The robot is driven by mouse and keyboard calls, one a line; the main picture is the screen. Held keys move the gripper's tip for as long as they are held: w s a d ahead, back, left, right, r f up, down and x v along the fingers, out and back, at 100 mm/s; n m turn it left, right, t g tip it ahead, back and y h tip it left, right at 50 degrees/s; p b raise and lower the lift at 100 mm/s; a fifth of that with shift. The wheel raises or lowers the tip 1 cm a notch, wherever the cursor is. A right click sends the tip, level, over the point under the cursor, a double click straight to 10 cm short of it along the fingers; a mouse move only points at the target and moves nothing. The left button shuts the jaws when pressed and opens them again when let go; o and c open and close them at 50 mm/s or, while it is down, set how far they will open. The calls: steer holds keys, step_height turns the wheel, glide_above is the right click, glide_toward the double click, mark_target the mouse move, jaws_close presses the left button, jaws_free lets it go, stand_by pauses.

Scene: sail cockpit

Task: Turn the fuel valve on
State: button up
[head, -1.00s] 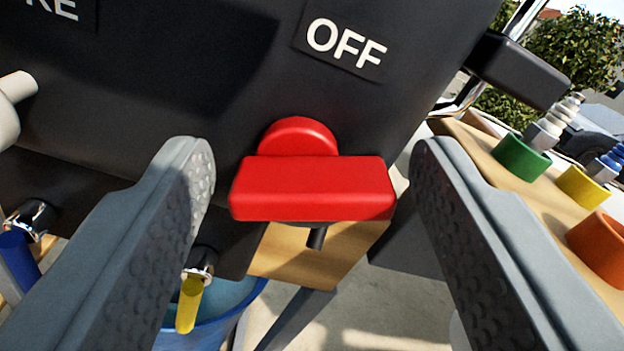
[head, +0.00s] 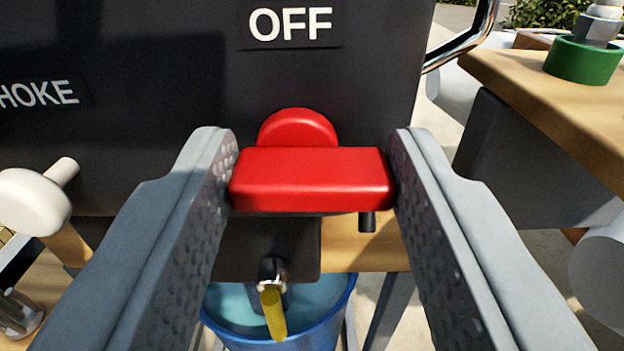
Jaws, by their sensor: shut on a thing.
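The fuel valve has a red bar-shaped handle (head: 312,182) with a round red hub behind it, on the front of a dark panel (head: 150,130). The handle lies level across the picture. A white OFF label (head: 291,23) is above it on the panel. My gripper (head: 313,175) is shut on the handle, one finger against its left end and one against its right end. The handle's lower side shows only a thin dark edge.
A CHOKE label (head: 38,94) and a cream knob (head: 35,200) are at the left. A small yellow lever (head: 272,311) hangs below, over a blue bucket (head: 340,305). A wooden bench (head: 550,100) with a green ring (head: 582,62) stands at the right.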

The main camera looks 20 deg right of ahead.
steer(key=o, duration=1)
steer(key=v, duration=1.7)
steer(key=shift+s+a, duration=0.1)
steer(key=shift+s, duration=0.1)
